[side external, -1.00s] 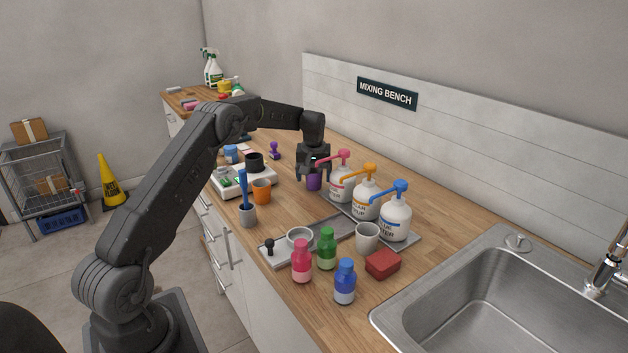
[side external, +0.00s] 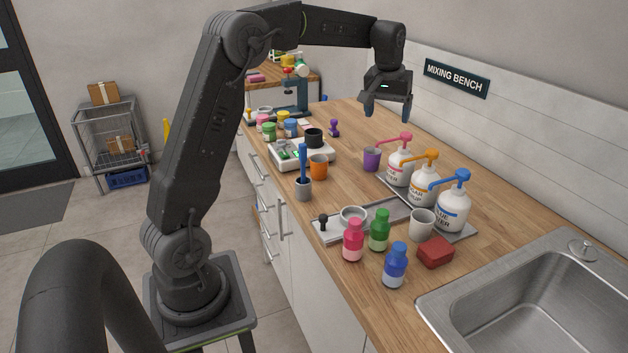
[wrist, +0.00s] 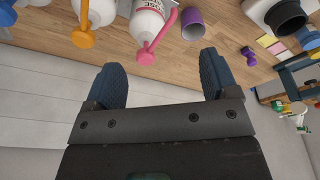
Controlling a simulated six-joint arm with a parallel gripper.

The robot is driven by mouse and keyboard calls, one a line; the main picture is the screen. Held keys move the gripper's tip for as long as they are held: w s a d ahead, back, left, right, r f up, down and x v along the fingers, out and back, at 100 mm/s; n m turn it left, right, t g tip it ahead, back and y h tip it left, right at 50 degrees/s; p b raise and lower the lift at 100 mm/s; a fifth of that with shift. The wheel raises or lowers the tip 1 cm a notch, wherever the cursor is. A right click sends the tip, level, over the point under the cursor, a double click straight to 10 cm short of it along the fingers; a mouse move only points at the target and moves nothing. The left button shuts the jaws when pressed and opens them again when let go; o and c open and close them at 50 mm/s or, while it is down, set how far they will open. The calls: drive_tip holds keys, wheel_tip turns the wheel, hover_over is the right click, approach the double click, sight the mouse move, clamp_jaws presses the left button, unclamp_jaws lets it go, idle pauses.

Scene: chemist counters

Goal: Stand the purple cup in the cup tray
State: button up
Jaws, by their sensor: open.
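The purple cup (side external: 371,158) stands upright on the wooden counter, beside the pink-pump bottle (side external: 400,166). It also shows near the top of the wrist view (wrist: 193,24). My gripper (side external: 388,112) is open and empty, raised above the counter and well above the cup, apart from it. Its two blue-grey fingers show spread in the wrist view (wrist: 162,68). A grey tray (side external: 455,237) holds the pump bottles and a white cup (side external: 421,225). I cannot tell which is the cup tray.
Orange-pump (side external: 423,184) and blue-pump (side external: 453,208) bottles stand right of the pink one. An orange cup (side external: 318,167) is to the left. Small pink, green and blue bottles and a red block (side external: 435,252) stand near the sink (side external: 530,295).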

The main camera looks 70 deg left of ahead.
drive_tip(key=s+d+r+m+t, duration=0.2)
drive_tip(key=s+d+m, duration=0.3)
drive_tip(key=s+d, duration=1.2)
drive_tip(key=s+r, duration=0.1)
drive_tip(key=s, duration=0.3)
drive_tip(key=shift+r+m+t+h, duration=0.2)
drive_tip(key=shift+m+t+h, duration=0.1)
drive_tip(key=shift+t, duration=0.1)
drive_tip(key=shift+o, duration=0.5)
drive_tip(key=s+d+f+m, duration=0.2)
drive_tip(key=s+d+f, duration=0.1)
drive_tip(key=s, duration=0.5)
drive_tip(key=shift+f+t+h, duration=0.3)
drive_tip(key=shift+f+t, duration=0.1)
drive_tip(key=shift+f, duration=0.45)
